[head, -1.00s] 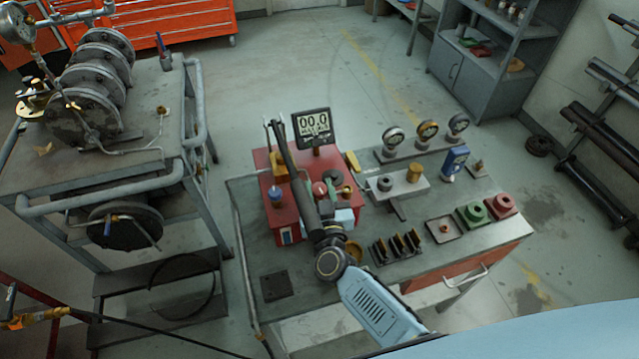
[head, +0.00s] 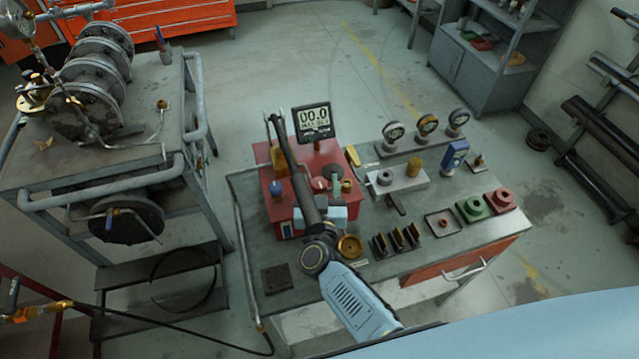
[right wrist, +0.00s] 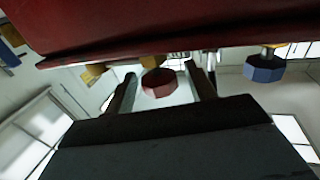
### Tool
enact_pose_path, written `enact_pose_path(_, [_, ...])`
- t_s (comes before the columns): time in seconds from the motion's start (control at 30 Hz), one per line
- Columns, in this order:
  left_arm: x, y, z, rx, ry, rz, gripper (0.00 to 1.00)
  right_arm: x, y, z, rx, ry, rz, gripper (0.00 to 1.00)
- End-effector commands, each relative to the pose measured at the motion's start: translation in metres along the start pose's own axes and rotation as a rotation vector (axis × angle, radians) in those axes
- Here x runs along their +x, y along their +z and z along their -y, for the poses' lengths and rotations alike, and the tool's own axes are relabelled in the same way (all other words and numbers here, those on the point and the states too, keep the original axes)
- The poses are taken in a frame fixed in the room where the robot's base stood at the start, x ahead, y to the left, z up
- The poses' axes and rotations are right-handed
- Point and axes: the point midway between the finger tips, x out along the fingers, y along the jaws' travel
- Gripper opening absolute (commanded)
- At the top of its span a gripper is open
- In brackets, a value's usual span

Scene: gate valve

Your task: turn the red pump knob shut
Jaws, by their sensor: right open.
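The red pump (head: 325,155) stands on the workbench, with a small red knob (head: 320,184) on it, partly screened by my right arm. In the right wrist view the knob (right wrist: 158,82) is a dark red, many-sided cap below the pump's red body (right wrist: 150,25). My right gripper (head: 326,192) is at the pump, its fingers hard to make out in the head view. In the right wrist view the gripper (right wrist: 162,85) is open, with the knob showing between its two fingers. I cannot tell whether either finger touches it. My left gripper is out of view.
A long dark lever (head: 290,155) rises over the pump, close to my right arm. A blue knob (head: 276,188) sits left of the red one. Gauges, black holders (head: 396,240) and a brass dish (head: 350,246) occupy the workbench (head: 320,275).

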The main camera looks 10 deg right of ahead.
Motion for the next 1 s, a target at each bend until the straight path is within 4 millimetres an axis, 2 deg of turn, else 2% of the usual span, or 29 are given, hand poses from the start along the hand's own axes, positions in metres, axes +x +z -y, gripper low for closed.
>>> enact_pose_path(0.13, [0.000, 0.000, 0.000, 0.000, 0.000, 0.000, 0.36, -0.004, 0.001, 0.000, 0.000, -0.001, 0.001, 0.55])
enact_pose_path(0.23, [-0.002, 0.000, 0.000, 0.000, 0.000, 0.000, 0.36, -0.014, 0.001, 0.000, 0.001, -0.001, 0.003, 0.55])
enact_pose_path(0.7, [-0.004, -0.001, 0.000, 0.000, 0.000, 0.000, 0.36, -0.109, 0.001, 0.000, 0.001, 0.001, 0.004, 0.55])
enact_pose_path(0.8, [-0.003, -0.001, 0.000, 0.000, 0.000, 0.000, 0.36, -0.122, 0.001, 0.000, 0.001, 0.000, 0.002, 0.55])
enact_pose_path(1.0, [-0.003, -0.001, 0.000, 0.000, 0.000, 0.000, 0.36, -0.133, 0.000, 0.000, 0.000, 0.000, 0.000, 0.55])
